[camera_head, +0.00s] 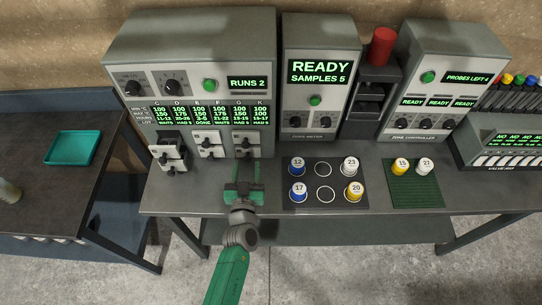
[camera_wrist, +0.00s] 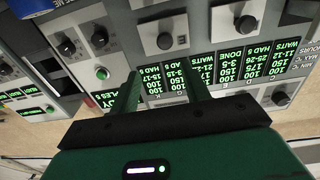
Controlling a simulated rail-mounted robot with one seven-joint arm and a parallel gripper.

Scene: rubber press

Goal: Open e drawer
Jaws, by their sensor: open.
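The grey press cabinet (camera_head: 190,75) stands at the back left of the bench, with a green-text panel of lettered columns (camera_head: 210,115). Below the panel are small drawers with black knobs: a left group (camera_head: 171,157) that sticks out, a middle group (camera_head: 210,143) and a right group (camera_head: 246,144). I cannot tell which drawer is E. My gripper (camera_head: 244,178) is open and empty in front of the right group. In the wrist view, turned upside down, its two fingers (camera_wrist: 160,78) are apart, with a drawer knob (camera_wrist: 165,40) beyond them and another knob (camera_wrist: 245,23) to the right.
The sample meter (camera_head: 319,75) and zone controller (camera_head: 425,85) stand to the right. A dark mat (camera_head: 324,183) with several numbered vials and a green mat (camera_head: 412,195) with two lie on the bench. A teal tray (camera_head: 73,147) is on the left table. A red cylinder (camera_head: 381,46) stands behind.

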